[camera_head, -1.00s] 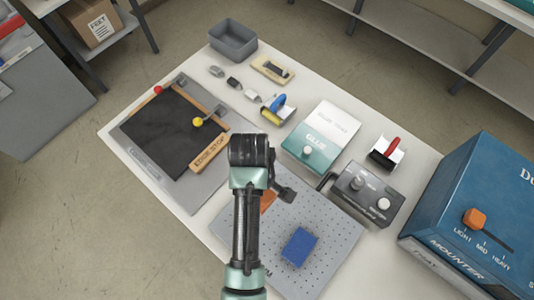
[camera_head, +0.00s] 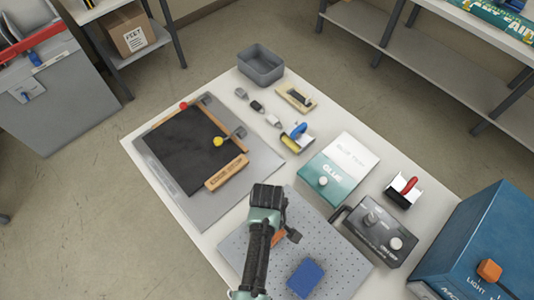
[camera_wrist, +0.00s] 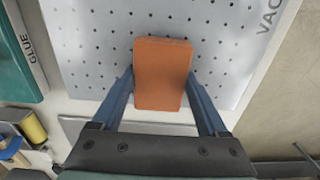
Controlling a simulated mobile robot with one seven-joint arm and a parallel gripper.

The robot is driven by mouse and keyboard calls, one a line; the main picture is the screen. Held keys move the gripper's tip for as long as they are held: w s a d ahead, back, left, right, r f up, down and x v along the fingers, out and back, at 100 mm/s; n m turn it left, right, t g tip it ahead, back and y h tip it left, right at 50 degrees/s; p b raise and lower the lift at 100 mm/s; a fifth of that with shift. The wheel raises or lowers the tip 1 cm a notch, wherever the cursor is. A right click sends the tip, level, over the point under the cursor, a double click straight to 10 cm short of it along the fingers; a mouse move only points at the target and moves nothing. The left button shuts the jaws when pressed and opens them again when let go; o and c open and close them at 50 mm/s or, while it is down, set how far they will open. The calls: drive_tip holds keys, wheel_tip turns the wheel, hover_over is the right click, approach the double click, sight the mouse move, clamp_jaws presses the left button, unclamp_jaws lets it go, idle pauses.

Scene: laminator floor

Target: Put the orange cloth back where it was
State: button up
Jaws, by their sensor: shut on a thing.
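The orange cloth (camera_wrist: 163,73) is a folded, block-like piece between the two blue fingers of my gripper (camera_wrist: 162,88) in the wrist view. My gripper is shut on it, over the perforated grey vacuum plate (camera_wrist: 100,45).
A blue pad (camera_head: 306,279) lies on the plate near the cloth. A grey control box (camera_head: 374,231) and a glue box (camera_head: 338,168) stand to the right. A black board with wooden edge stops (camera_head: 185,148) lies to the left. A grey bin (camera_head: 261,66) stands at the far end.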

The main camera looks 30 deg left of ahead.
drive_tip(key=shift+f, duration=0.1)
drive_tip(key=o, duration=1.2)
wheel_tip(320, 180, up, 12)
drive_tip(key=shift+r, duration=0.1)
